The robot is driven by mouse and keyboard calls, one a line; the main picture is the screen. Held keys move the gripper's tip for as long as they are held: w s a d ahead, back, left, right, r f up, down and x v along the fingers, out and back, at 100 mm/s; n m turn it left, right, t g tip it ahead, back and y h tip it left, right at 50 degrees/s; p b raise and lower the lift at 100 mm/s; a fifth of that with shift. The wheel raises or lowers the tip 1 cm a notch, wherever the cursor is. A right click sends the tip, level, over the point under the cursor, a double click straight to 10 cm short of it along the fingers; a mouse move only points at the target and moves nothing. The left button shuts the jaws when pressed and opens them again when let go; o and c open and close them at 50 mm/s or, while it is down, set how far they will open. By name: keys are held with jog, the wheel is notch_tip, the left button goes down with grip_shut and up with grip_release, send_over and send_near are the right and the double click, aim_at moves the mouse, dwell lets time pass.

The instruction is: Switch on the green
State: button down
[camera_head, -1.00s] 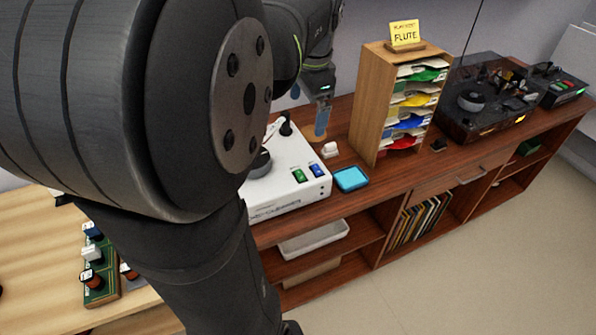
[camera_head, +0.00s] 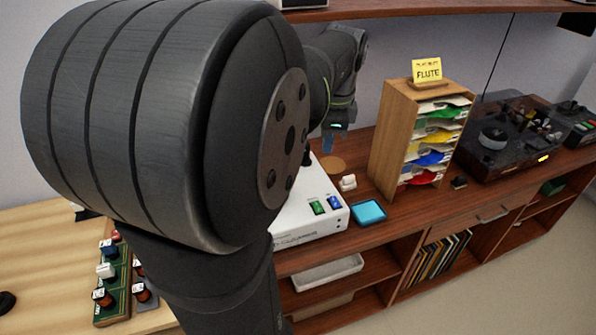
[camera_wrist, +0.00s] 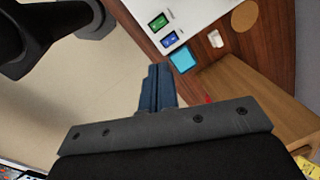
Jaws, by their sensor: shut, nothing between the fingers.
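The green switch (camera_head: 317,208) sits on the front right of a white machine (camera_head: 300,222), beside a blue switch (camera_head: 334,202). In the wrist view, the green switch (camera_wrist: 158,22) is at the top, with the blue switch (camera_wrist: 170,40) just below it. I cannot tell which way either rocker is tipped. My gripper (camera_wrist: 159,68) is shut and empty, apart from both switches. In the head view my gripper (camera_head: 328,146) shows behind the machine's right side, near a round wooden disc (camera_head: 332,164). My own arm hides the machine's left part.
A cyan square (camera_head: 369,211) and a small white object (camera_head: 348,182) lie right of the machine. A wooden paper sorter (camera_head: 398,140) with a FLUTE note stands farther right, and a turntable (camera_head: 495,135) beyond it. A green board with knobs (camera_head: 112,285) is at lower left.

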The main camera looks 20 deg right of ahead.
jog(key=f+m, duration=0.2)
jog(key=m, duration=1.2)
send_over(316, 203)
jog(key=s, duration=0.2)
jog(key=f, duration=0.4)
jog(key=shift+s+a+f, duration=0.1)
jog(key=shift+s+f, duration=0.1)
jog(key=shift+f, duration=0.2)
jog(key=f, duration=0.4)
jog(key=w+f, duration=0.1)
jog(key=f, duration=0.4)
jog(key=w+f, duration=0.1)
jog(key=f, duration=0.4)
